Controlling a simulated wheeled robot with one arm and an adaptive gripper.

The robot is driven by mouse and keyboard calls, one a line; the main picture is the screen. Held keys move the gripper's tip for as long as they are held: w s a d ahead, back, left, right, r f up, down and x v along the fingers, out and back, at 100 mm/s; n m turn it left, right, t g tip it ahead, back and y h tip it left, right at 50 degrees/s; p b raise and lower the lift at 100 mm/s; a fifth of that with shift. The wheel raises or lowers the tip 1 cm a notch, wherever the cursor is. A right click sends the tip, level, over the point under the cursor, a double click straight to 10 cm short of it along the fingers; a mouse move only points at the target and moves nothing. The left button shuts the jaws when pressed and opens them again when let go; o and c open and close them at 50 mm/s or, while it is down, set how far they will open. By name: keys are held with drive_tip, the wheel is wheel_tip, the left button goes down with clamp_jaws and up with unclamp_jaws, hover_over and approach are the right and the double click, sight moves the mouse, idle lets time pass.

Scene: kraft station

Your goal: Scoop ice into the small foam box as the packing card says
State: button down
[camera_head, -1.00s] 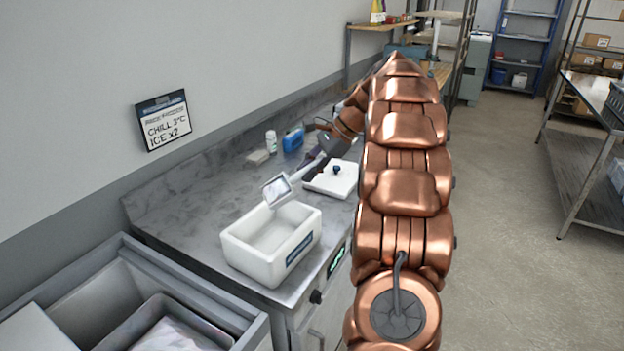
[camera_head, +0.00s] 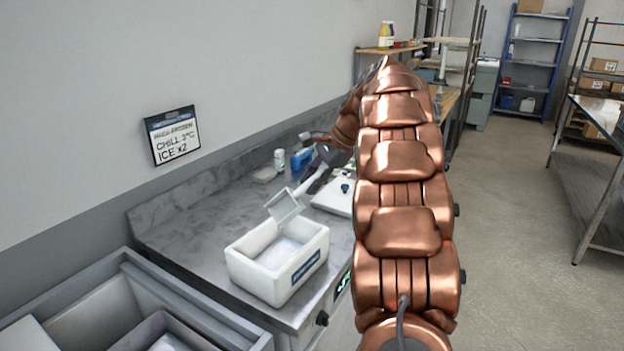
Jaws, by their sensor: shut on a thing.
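The small white foam box (camera_head: 255,268) stands open on the grey counter, with a pale patch of ice (camera_head: 279,254) on its floor. My gripper (camera_head: 318,172) is shut on the handle of a scoop (camera_head: 285,207), behind the box. The scoop's pan is tilted over the box's back edge and looks empty. The packing card (camera_head: 173,135) on the wall reads "CHILL 3°C" and "ICE x2". The ice bin (camera_head: 130,275) is at lower left, with a grey inner bin partly cut off by the frame. My arm hides part of the counter.
The white foam lid (camera_head: 333,197) with a dark knob lies on the counter behind the box. A white bottle (camera_head: 280,160), a blue item (camera_head: 301,160) and a small pale block (camera_head: 265,175) stand near the wall. The counter left of the box is clear.

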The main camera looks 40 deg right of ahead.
drive_tip(key=shift+d+r+p, duration=0.15)
drive_tip(key=shift+r+p, duration=0.1)
drive_tip(key=shift+p, duration=0.7)
drive_tip(key=m+y+p, duration=0.1)
drive_tip(key=p, duration=0.1)
drive_tip(key=m+y+p, duration=0.1)
drive_tip(key=p, duration=0.2)
drive_tip(key=shift+s+d+p, duration=0.15)
drive_tip(key=shift+d+p, duration=0.15)
drive_tip(key=shift+d, duration=0.1)
drive_tip(key=shift+d+m+y+p, duration=0.3)
drive_tip(key=shift+m+y+p, duration=0.1)
drive_tip(key=shift+p, duration=0.4)
drive_tip(key=shift+s+d+f+m+y, duration=0.1)
drive_tip(key=shift+d+f+m+y, duration=0.15)
drive_tip(key=shift+f+m+y, duration=0.15)
drive_tip(key=m+y, duration=0.1)
drive_tip(key=d+m+y, duration=0.1)
drive_tip(key=m, duration=0.1)
drive_tip(key=shift+s+d+y, duration=0.25)
drive_tip(key=shift+d+y, duration=0.05)
drive_tip(key=shift+r, duration=0.1)
